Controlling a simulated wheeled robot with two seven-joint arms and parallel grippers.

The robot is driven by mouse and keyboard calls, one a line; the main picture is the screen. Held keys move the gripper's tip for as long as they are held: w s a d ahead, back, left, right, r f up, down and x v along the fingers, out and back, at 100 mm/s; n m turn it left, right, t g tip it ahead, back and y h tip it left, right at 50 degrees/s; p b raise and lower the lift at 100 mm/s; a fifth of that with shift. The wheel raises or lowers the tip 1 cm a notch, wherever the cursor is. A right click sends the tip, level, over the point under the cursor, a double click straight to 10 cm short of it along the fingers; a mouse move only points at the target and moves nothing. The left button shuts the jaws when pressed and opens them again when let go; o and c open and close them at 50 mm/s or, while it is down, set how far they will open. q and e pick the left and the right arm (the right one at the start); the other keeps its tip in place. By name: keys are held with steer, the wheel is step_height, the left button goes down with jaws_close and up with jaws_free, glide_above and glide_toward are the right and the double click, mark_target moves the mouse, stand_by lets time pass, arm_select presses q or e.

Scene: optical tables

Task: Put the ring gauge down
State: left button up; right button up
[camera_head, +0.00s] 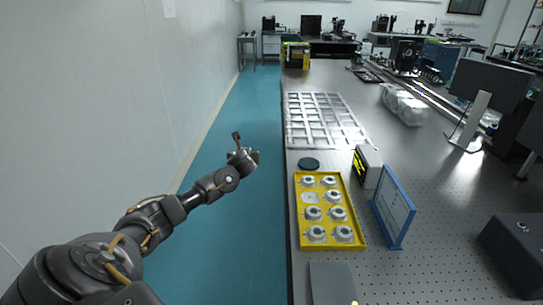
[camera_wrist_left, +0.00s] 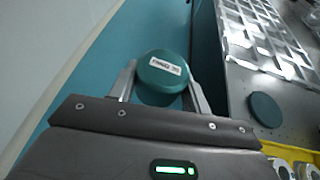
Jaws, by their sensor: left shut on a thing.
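In the left wrist view my left gripper (camera_wrist_left: 163,90) is shut on a round teal piece (camera_wrist_left: 160,88) with a white label on its top, which I take to be the ring gauge. No hole through it can be made out. In the head view my left gripper (camera_head: 240,145) is over the blue-green floor, left of the table edge and apart from the table; the piece in it is hard to make out there. A dark green round pad (camera_head: 308,164) lies on the table near that edge, also seen in the left wrist view (camera_wrist_left: 265,110). My right gripper is not in view.
A yellow tray (camera_head: 298,215) with several silver round parts stands in front of the pad. A silver grid frame (camera_head: 322,120) lies behind it. A small display box (camera_head: 368,166) and a blue-framed panel (camera_head: 394,207) stand to the right. A grey slab (camera_head: 332,284) lies nearest.

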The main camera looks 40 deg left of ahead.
arm_select(q)
steer(key=s+d+r+m+t+h, duration=0.1)
steer(key=s+d+r+m+h, duration=0.2)
steer(key=d, duration=1)
steer(key=s+d+r+m+t+h, duration=0.1)
steer(key=d+r, duration=0.6)
steer(key=d, duration=0.7)
steer(key=s+d+r+m+t+h, duration=0.1)
steer(key=s+d+r+m+h, duration=0.3)
steer(key=d, duration=0.9)
steer(key=s+r+h, duration=0.1)
steer(key=s+r, duration=0.1)
steer(key=s, duration=0.1)
steer(key=shift+d+m+t, duration=0.15)
steer(key=shift+m+t, duration=0.15)
steer(key=shift+t, duration=0.1)
